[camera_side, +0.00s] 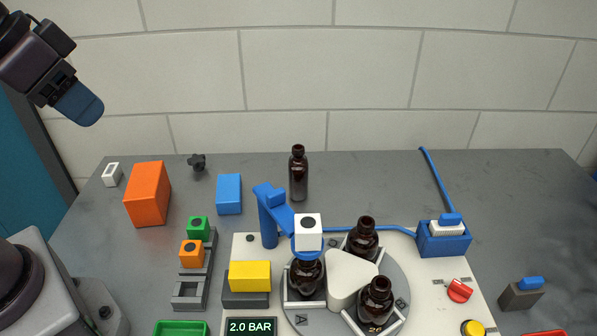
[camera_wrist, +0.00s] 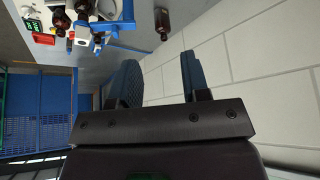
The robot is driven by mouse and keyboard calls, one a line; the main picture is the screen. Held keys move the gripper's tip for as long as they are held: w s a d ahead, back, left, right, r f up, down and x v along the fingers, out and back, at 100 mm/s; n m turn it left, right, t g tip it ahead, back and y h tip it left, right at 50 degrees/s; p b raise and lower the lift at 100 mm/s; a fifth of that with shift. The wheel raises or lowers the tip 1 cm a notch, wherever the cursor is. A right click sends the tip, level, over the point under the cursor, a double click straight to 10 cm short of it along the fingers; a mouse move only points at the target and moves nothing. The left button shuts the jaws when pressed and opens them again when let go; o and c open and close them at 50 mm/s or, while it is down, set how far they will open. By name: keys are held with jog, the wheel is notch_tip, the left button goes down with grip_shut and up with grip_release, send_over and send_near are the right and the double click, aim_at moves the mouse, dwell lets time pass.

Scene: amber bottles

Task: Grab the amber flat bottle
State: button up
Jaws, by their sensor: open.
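A dark amber bottle (camera_side: 298,176) with a narrow neck and black cap stands upright and alone at the back of the bench, near the wall. It also shows in the wrist view (camera_wrist: 162,20), at the top, beyond the gap between my fingers. It looks like the flat bottle, but its depth is hard to judge. My gripper (camera_side: 80,104) is high at the upper left of the side view, well away from the bottle. In the wrist view, its two blue fingers (camera_wrist: 163,78) are apart with nothing between them.
Several amber bottles (camera_side: 363,240) sit in a round turntable (camera_side: 400,283) at the front. A blue post with an arm (camera_side: 268,218) stands left of the lone bottle. A blue block (camera_side: 229,194) and orange block (camera_side: 147,194) lie farther left.

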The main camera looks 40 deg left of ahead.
jog(key=shift+o, duration=0.2)
jog(key=shift+o, duration=1.3)
